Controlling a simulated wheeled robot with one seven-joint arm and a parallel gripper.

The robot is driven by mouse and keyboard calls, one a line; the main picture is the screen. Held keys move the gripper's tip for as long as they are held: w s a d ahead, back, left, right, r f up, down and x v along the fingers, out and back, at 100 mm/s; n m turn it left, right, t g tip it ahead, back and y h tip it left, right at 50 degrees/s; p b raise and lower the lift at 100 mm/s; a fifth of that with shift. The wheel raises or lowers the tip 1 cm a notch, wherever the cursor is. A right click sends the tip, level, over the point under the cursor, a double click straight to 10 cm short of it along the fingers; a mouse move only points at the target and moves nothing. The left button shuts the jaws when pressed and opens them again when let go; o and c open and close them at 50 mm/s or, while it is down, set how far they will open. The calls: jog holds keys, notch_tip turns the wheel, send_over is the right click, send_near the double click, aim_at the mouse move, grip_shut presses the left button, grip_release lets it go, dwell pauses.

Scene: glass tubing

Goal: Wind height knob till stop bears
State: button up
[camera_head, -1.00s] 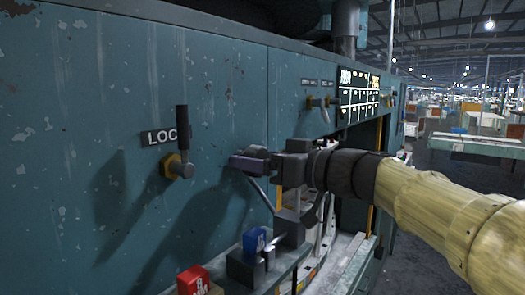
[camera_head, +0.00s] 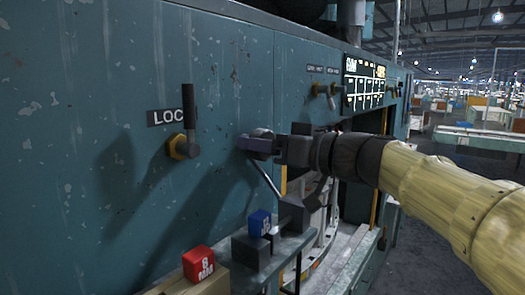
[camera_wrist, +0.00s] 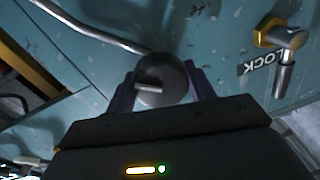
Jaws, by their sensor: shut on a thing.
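The height knob (camera_wrist: 163,70) is a round dark knob with a pale bar across its face, on the blue-green machine panel (camera_head: 80,80). In the wrist view it sits between the two purple fingers of my gripper (camera_wrist: 163,88). In the head view my gripper (camera_head: 258,146) is at the panel, shut on the knob and mostly hiding it. I cannot make out a stop or whether anything bears on it.
A lock lever (camera_head: 188,110) with a brass nut stands upright left of my gripper. A blue block (camera_head: 259,222) in a dark holder and a red block (camera_head: 198,264) are on a ledge below. A thin metal rod (camera_wrist: 95,28) runs beside the knob.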

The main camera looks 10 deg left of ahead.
jog(key=m+b, duration=0.1)
jog(key=b, duration=0.1)
jog(key=m+b, duration=0.2)
jog(key=shift+f+m, duration=0.25)
jog(key=shift+m, duration=0.05)
jog(key=shift+r+m+t+b, duration=0.15)
jog(key=shift+m+t+b, duration=0.25)
jog(key=shift+m+b, duration=1.15)
jog(key=shift+r+m, duration=0.1)
jog(key=shift+m, duration=0.15)
jog(key=o, duration=1)
jog(key=shift+d, duration=0.2)
jog(key=shift+c, duration=0.2)
jog(key=shift+a, duration=0.1)
